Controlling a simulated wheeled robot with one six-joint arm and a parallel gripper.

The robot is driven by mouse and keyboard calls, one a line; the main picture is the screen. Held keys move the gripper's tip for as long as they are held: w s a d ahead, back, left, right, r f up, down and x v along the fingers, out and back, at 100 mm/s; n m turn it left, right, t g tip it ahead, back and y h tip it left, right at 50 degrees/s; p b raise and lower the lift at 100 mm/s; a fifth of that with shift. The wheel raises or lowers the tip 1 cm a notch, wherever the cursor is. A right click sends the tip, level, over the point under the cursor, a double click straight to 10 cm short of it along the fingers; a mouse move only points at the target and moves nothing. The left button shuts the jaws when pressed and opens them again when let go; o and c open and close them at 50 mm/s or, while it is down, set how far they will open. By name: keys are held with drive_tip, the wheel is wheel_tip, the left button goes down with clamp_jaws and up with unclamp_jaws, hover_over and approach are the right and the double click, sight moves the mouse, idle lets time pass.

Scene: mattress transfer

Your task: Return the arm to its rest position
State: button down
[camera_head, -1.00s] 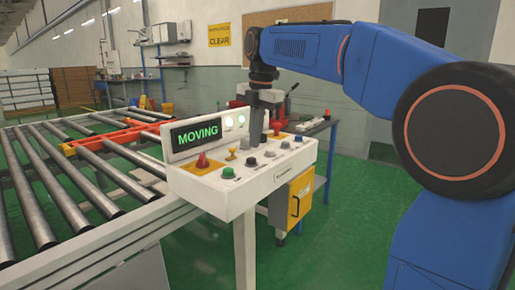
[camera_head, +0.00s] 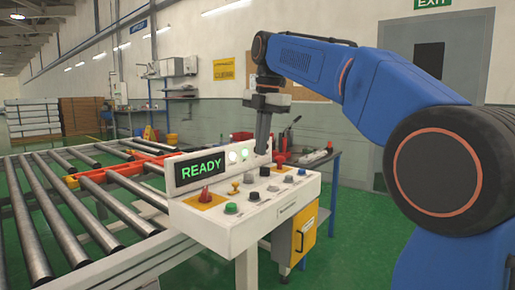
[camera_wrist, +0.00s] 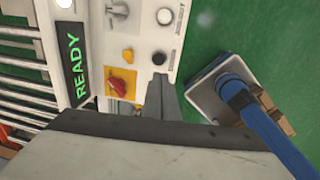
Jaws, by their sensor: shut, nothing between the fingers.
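My blue arm reaches from the right of the head view over a white control console. My gripper (camera_head: 262,150) points down with its fingers together and empty, its tips above the console's button panel. The console (camera_head: 229,245) carries a display (camera_head: 200,171) reading "READY" in green. Its sloped top holds a red knob (camera_head: 205,195), a green button (camera_head: 230,208), a black button (camera_head: 254,197) and other controls. In the wrist view the gripper fingers (camera_wrist: 163,100) lie beside the panel with the red knob (camera_wrist: 118,86). Their distance above the panel is hard to judge.
A workbench (camera_head: 330,157) with a yellow cabinet (camera_head: 302,235) stands behind the console. Stacked pallets (camera_head: 85,116) are far left. Green floor is open at the back right.

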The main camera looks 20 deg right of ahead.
drive_tip(key=s+d+f+m+t, duration=0.1)
drive_tip(key=s+d+f+m, duration=0.3)
drive_tip(key=s+f+m, duration=0.8)
drive_tip(key=s+d+f+m+t+h, duration=0.1)
drive_tip(key=s+d+f+m, duration=0.3)
drive_tip(key=s+f+m, duration=0.9)
drive_tip(key=s+f+t, duration=0.1)
drive_tip(key=s+f, duration=0.4)
drive_tip(key=f, duration=0.4)
drive_tip(key=shift+s+f, duration=0.3)
drive_tip(key=shift+s, duration=0.05)
